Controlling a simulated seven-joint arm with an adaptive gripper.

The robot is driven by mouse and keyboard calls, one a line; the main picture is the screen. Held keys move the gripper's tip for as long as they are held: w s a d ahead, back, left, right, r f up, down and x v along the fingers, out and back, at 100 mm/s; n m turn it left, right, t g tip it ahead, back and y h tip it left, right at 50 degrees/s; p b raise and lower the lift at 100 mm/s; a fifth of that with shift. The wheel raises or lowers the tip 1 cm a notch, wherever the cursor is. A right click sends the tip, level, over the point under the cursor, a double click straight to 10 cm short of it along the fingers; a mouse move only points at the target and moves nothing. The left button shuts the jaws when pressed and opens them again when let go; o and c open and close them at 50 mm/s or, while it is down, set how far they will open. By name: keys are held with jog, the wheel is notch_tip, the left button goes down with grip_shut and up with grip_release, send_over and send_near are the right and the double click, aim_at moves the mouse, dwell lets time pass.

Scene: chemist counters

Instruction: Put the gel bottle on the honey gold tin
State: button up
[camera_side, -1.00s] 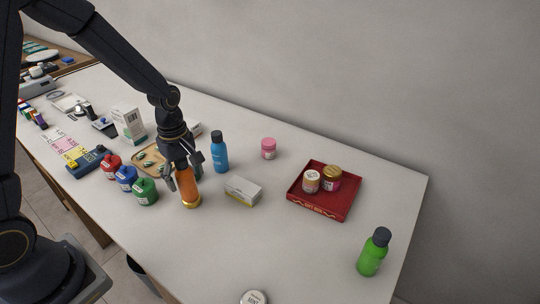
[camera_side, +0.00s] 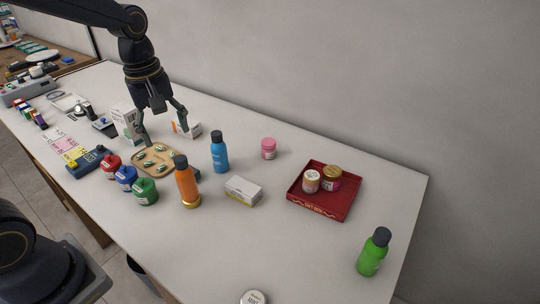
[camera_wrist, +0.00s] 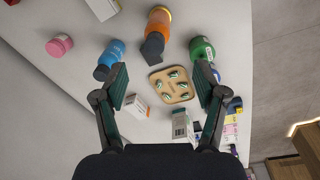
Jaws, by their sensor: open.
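An orange bottle with a dark cap, which I take for the gel bottle (camera_side: 186,184), stands upright in the side view. Its foot rests on a low gold tin (camera_side: 191,204). In the wrist view the bottle (camera_wrist: 158,24) shows near the top, cap toward me, with a gold rim (camera_wrist: 160,10) at its far end. My gripper (camera_side: 165,130) is open and empty, raised behind and left of the bottle, apart from it. In the wrist view its spread fingers (camera_wrist: 162,77) have nothing between them.
A tan tray (camera_side: 148,169) with small green-marked items lies left of the bottle. A blue bottle (camera_side: 219,154), a white box (camera_side: 243,191) and red, blue and green jars (camera_side: 145,191) stand near. A red tray (camera_side: 320,206) holds two jars. A green bottle (camera_side: 372,254) is far right.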

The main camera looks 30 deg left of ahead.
jog(key=s+d+r+m+t, duration=0.2)
jog(key=s+r+m+t, duration=0.2)
jog(key=s+m, duration=0.8)
jog(key=shift+d+r+m+t, duration=0.15)
jog(key=shift+r+m+t, duration=0.15)
jog(key=shift+r+m, duration=0.45)
